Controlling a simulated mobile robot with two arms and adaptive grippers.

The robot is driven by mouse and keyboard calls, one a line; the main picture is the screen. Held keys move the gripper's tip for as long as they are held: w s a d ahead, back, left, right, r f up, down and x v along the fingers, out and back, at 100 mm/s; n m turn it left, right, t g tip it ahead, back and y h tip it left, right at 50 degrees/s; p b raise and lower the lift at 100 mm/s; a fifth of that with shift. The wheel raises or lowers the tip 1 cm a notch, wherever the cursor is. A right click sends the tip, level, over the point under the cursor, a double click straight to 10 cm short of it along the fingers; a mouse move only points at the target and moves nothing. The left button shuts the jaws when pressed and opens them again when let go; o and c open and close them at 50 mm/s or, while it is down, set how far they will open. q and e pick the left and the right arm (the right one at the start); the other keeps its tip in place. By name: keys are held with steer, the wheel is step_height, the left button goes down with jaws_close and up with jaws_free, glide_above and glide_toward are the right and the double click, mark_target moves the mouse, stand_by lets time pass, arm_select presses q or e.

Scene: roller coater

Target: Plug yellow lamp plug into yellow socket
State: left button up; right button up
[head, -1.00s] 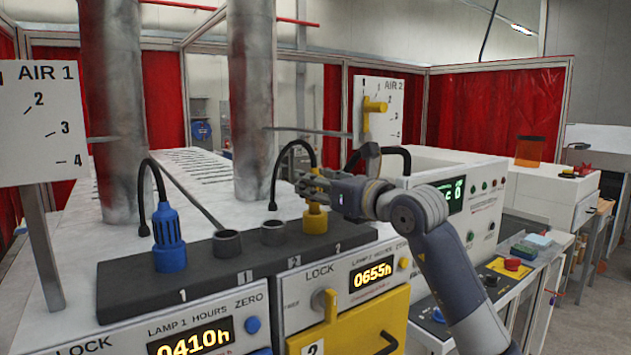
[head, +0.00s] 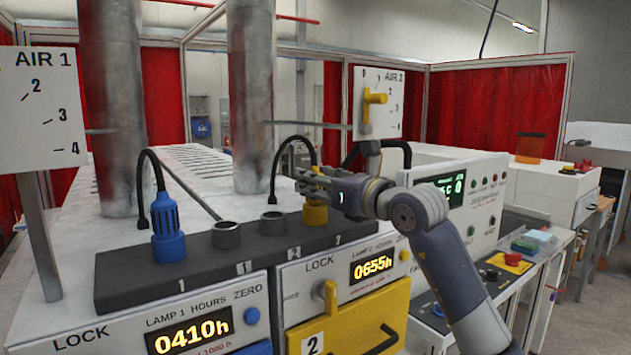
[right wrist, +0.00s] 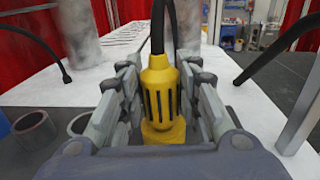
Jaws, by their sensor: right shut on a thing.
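The yellow lamp plug (right wrist: 159,88) is upright between the fingers of my right gripper (head: 312,183), which is shut on it. In the right wrist view its black cable rises from its top. A yellow base, the yellow socket (head: 316,215), shows directly below the fingers in the head view, at the right end of the dark socket strip. The plug stands in line with this socket and appears to meet it. The fingers hide most of the plug in the head view, so how deep it sits I cannot tell. My left gripper is not in view.
A blue plug (head: 167,220) stands upright in the strip (head: 205,262) at the left. Two grey empty sockets (head: 227,235) lie between blue and yellow. Metal pipes (head: 250,100) rise behind. The AIR 2 panel (head: 391,80) stands close behind my right gripper.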

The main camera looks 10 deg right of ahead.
steer(key=shift+f+b, duration=0.35)
steer(key=shift+f, duration=0.05)
stand_by(0.4)
steer(key=o, duration=1.2)
steer(key=v, duration=1.2)
steer(key=shift+a, duration=0.1)
step_height(320, 180, up, 10)
steer(key=p, duration=0.6)
steer(key=shift+p, duration=0.4)
